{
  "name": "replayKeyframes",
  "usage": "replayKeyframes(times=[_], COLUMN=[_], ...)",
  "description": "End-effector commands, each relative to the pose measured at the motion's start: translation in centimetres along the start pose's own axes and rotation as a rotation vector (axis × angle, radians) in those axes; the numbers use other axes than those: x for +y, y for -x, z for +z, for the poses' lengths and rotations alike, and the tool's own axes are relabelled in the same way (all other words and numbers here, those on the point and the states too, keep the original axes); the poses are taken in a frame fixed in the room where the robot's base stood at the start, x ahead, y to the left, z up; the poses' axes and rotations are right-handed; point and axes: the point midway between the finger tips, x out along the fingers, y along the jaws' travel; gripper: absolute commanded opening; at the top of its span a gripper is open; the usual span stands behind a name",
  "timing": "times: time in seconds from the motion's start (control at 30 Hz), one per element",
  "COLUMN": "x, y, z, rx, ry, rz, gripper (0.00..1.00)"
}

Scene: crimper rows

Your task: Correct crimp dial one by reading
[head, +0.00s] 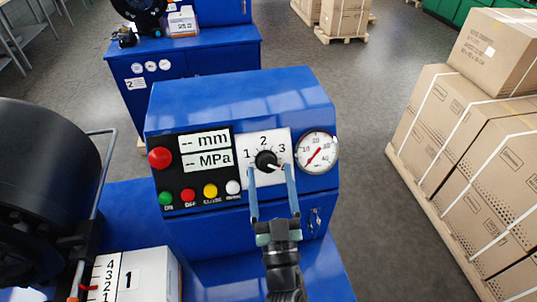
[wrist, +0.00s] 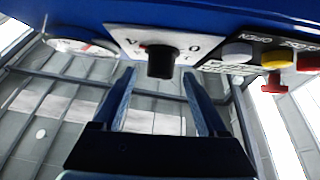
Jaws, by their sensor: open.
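The crimp dial is a black knob (head: 266,160) on a white plate (head: 246,178) marked 1, 2 and 3, on the blue machine's front. Its pale pointer appears to lean right, around or just below the 3. The knob also shows upside down in the wrist view (wrist: 162,62). My gripper (head: 269,173) is open, its two blue fingers pointing at the dial, one to each side. In the wrist view the gripper (wrist: 159,72) has a gap between its fingertips and the knob stands just beyond; contact cannot be told. A white box (head: 150,275) labelled 1 carries a 1–4 scale with a red marker low down.
A round gauge (head: 317,152) with a red needle sits right of the dial. Displays (head: 205,150) read "-- mm" and "-- MPa". A red button (head: 160,158) and several coloured buttons lie left. Another blue machine (head: 185,70) stands behind; strapped cartons (head: 480,150) stand right.

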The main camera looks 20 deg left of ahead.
Motion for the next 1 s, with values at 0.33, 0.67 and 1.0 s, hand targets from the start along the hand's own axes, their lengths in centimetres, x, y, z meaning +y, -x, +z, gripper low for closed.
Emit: replayKeyframes(times=[0.33, 0.67, 1.0], x=[0.0, 0.0, 0.0], y=[-3.4, -3.4, -3.4], z=[-0.1, 0.0, 0.0], rx=[0.0, 0.0, 0.0], ry=[-0.001, 0.0, 0.0], rz=[0.0, 0.0, 0.001], gripper=[0.76, 0.68, 0.07])
